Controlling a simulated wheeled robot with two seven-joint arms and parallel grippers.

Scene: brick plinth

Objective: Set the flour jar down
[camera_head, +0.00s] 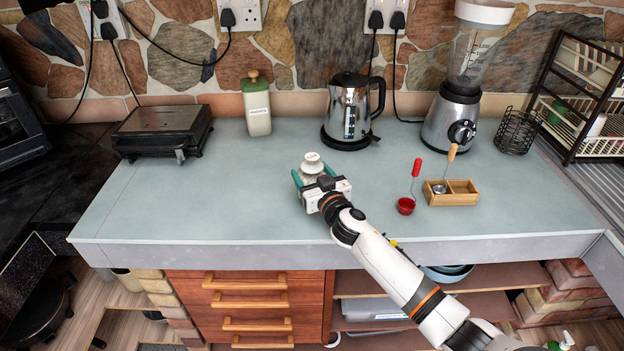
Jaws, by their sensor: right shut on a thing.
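The flour jar (313,163), a small pale jar with a white knobbed lid, is between the teal fingers of my right gripper (314,178). The gripper is shut on it over the middle of the counter (230,185). The gripper and wrist hide most of the jar's body. I cannot tell whether its base touches the counter. My left gripper is not in view.
A grill (162,130) is at left. A red scoop (406,205), a wooden box (463,192) and a blender (452,120) are at right. The counter left of the gripper is clear.

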